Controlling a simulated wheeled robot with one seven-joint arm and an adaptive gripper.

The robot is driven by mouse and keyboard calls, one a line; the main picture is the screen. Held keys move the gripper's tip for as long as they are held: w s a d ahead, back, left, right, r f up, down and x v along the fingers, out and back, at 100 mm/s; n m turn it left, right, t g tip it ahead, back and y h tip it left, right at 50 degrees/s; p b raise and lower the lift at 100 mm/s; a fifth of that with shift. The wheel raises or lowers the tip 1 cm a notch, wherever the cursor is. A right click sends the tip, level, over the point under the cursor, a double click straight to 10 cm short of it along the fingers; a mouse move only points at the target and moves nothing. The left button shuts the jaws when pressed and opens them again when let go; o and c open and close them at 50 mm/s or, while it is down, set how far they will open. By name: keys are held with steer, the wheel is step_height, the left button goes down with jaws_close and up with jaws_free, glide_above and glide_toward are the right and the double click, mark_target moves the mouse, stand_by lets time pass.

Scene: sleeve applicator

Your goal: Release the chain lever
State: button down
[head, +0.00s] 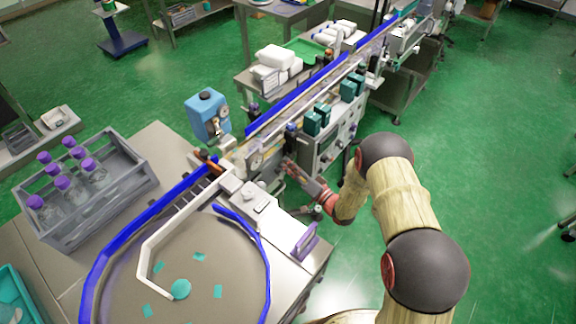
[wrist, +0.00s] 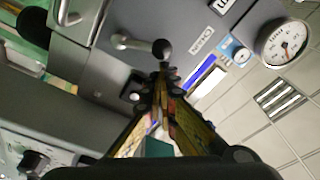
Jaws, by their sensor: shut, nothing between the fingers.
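A lever with a metal shaft (wrist: 132,43) and a black ball knob (wrist: 161,49) sticks out from the grey machine panel in the wrist view. In the head view my gripper (head: 290,168) is at the front of the machine beside the conveyor, and the lever cannot be made out there.
A round dial gauge (wrist: 284,43) and a smaller gauge sit right of the lever. A turntable (head: 215,262) with blue rails stands at the front left. A grey crate of purple-capped bottles (head: 85,190) and a blue tank (head: 207,113) are nearby. Green floor at right is open.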

steer(key=shift+s+a+n+b, duration=0.3)
steer(key=shift+s+n+b, duration=0.1)
steer(key=shift+n, duration=0.5)
steer(key=shift+s+a+n+y+b, duration=0.35)
steer(key=shift+n+b, duration=0.1)
steer(key=shift+n, duration=0.45)
steer(key=n, duration=0.1)
steer(key=s+a+n+b, duration=0.1)
steer(key=n, duration=0.1)
steer(key=f+n+y+b, duration=0.1)
steer(key=n, duration=0.1)
steer(key=shift+s+a+g, duration=0.15)
steer(key=shift+s+g, duration=0.25)
steer(key=shift+s+a+f+b, duration=0.3)
steer(key=shift+s+a+b, duration=0.1)
steer(key=shift+s+b, duration=0.1)
steer(key=shift+s+a+f+b, duration=0.35)
steer(key=shift+s+f, duration=0.1)
steer(key=shift+f, duration=0.2)
steer(key=shift+s+f, duration=0.1)
steer(key=shift+f, duration=0.05)
